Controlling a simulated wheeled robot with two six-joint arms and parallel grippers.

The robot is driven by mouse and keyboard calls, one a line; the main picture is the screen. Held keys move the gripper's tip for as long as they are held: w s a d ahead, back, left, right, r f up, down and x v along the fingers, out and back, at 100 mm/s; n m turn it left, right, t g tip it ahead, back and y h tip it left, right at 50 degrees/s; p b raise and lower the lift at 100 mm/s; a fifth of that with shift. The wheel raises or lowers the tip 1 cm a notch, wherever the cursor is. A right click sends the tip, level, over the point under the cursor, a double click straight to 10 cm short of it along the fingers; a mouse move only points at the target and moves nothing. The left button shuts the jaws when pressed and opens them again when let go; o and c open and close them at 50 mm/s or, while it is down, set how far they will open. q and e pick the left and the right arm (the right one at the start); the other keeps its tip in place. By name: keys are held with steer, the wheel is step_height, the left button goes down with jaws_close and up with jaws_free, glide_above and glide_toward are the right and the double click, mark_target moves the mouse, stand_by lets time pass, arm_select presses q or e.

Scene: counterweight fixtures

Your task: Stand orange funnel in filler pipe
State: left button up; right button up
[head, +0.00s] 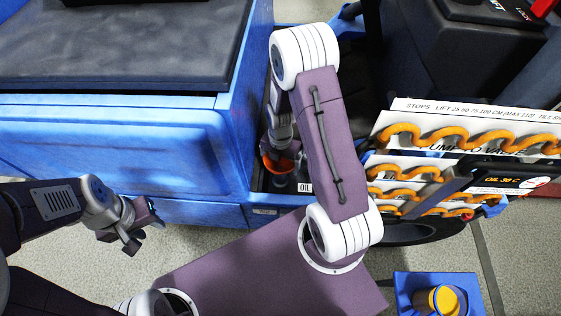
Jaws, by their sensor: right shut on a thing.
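The orange funnel (270,165) is in the recess of the blue machine, near the middle of the head view. My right gripper (281,150) reaches down from above and is shut on the funnel; its wrist hides part of the funnel. A dark upright pipe (281,183), probably the filler pipe, shows directly below the funnel. I cannot tell whether the funnel's spout is inside it or only above it. My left gripper (146,228) is open and empty, in front of the blue machine's side at the left.
A white label reading OIL (305,187) sits beside the pipe. A blue tray (404,283) with a yellow-filled container (443,300) is at the lower right. Blue walls border the recess.

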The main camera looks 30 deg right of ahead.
mark_target(281, 168)
steer(key=shift+s+f, duration=0.1)
steer(key=shift+f, duration=0.1)
steer(key=o, duration=1)
step_height(281, 168, up, 10)
steer(key=p, duration=0.9)
steer(key=shift+p, duration=0.35)
steer(key=shift+r, duration=0.1)
